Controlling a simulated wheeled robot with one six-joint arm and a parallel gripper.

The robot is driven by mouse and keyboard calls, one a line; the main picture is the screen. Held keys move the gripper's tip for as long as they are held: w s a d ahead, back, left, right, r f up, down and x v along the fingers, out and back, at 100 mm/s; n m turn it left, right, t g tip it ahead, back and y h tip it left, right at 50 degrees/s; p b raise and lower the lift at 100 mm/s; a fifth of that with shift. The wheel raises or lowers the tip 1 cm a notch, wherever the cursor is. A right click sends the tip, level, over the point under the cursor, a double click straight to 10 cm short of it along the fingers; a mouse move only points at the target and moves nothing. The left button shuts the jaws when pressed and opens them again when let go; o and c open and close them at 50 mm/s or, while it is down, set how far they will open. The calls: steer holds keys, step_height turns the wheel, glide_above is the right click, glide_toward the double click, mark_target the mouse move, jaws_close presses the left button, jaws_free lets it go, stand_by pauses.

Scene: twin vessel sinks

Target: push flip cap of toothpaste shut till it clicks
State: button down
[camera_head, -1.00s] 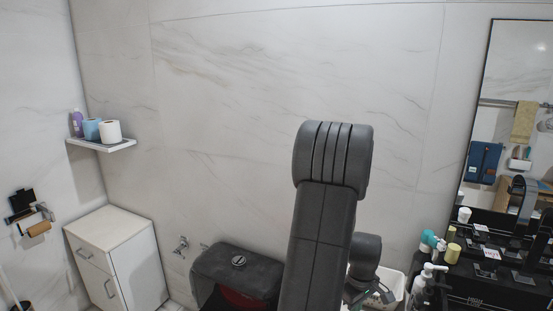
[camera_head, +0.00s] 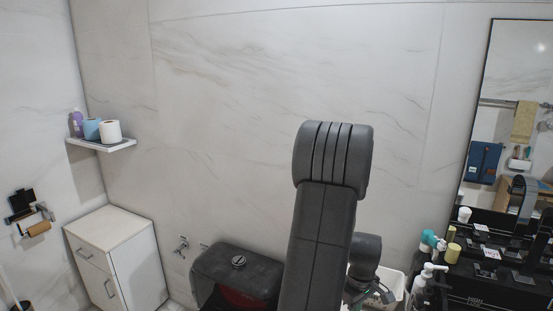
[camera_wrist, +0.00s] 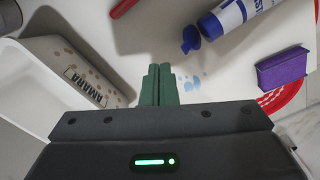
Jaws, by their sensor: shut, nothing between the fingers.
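The toothpaste tube (camera_wrist: 232,18), white and blue, lies at the top right of the wrist view, running out of the frame. Its blue flip cap (camera_wrist: 191,39) sticks out to the left of the tube's end and looks open. My gripper (camera_wrist: 160,70) shows two green fingers close together, shut and empty. The fingertips are below and left of the cap in the wrist view, apart from it. In the head view my arm hides much of the area around my gripper, and I cannot make out the tube there.
A white bin (camera_wrist: 28,82) and a speckled box marked AMARA (camera_wrist: 75,70) are at the left of the wrist view. A purple block (camera_wrist: 283,68) and a red rack (camera_wrist: 285,98) are at the right. A red stick (camera_wrist: 124,7) lies at the top. Bottles (camera_head: 430,272) crowd the black counter.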

steer(key=shift+f+b, duration=1.55)
steer(key=shift+f, duration=0.55)
steer(key=shift+s+a+b, duration=0.2)
steer(key=shift+s+a, duration=0.25)
steer(key=shift+s, duration=0.4)
steer(key=shift+s+a+b, duration=0.15)
steer(key=shift+s+a, duration=0.25)
steer(key=shift+s, duration=0.45)
steer(key=shift+w, duration=0.1)
steer(key=shift+w+d+r, duration=0.1)
steer(key=shift+w+d, duration=0.35)
steer(key=shift+w, duration=0.4)
step_height(320, 180, up, 8)
steer(key=p, duration=0.6)
steer(key=shift+f, duration=0.2)
